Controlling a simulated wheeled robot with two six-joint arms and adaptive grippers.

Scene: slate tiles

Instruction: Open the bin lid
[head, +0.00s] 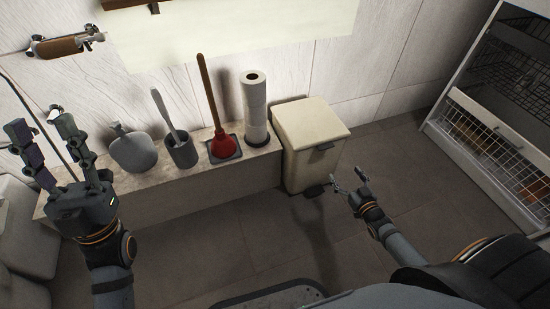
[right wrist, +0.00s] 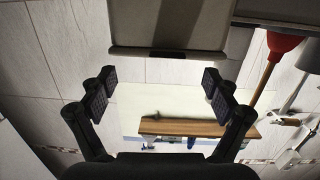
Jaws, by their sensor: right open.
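The cream bin (head: 305,165) stands on the floor at the right end of the ledge. Its flat lid (head: 312,117) is closed, with a dark tab (head: 321,148) at the front edge and a dark pedal (head: 314,190) at the base. My right gripper (head: 348,178) is open and empty, in front and to the right of the bin, apart from it. In the right wrist view, which looks upside down, the bin (right wrist: 170,22) shows beyond and between the open fingers (right wrist: 157,84). My left gripper (head: 40,128) is open and empty over the ledge's left end.
A white rack with wire baskets (head: 490,135) stands right. The floor before the bin is clear.

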